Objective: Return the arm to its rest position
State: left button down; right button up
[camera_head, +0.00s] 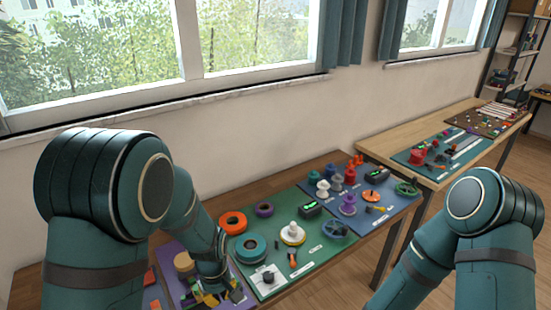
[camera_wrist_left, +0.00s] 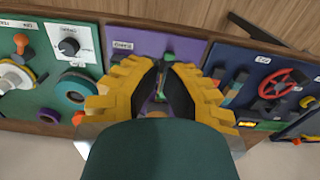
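My left arm comes in from the left in the head view and reaches down over the purple board (camera_head: 172,257). Its gripper (camera_head: 220,296) is low over that board, partly hidden by my arm link. In the left wrist view the two yellow fingers with dark pads (camera_wrist_left: 163,72) stand apart, with a narrow gap between them. The purple board (camera_wrist_left: 122,38) shows behind and through the gap, and I see nothing clearly held. My right arm (camera_head: 480,225) is bent at the right of the head view; its gripper is out of the picture.
A green board (camera_head: 270,265) with spools, a teal ring (camera_head: 248,248) and an orange ring (camera_head: 233,222) lies beside the purple one. A blue board (camera_head: 385,212) follows to the right. A second table (camera_head: 400,140) stands farther back. A window wall borders the tables.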

pick_arm(q)
jog(key=s+d+f+m+t+h+b, duration=0.1)
jog(key=s+f+b, duration=0.3)
jog(key=f, duration=0.5)
jog(key=s+d+f+m+t+h+b, duration=0.1)
jog(key=s+d+f+m+h+b, duration=0.1)
jog(key=s+f, duration=0.5)
notch_tip(320, 180, down, 4)
jog(key=shift+d+r+m+h+b, duration=0.2)
jog(key=shift+d+m+h+b, duration=0.25)
jog(key=shift+m+b, duration=0.6)
pick_arm(e)
notch_tip(320, 180, down, 9)
jog(key=s, duration=0.1)
jog(key=shift+a, duration=0.25)
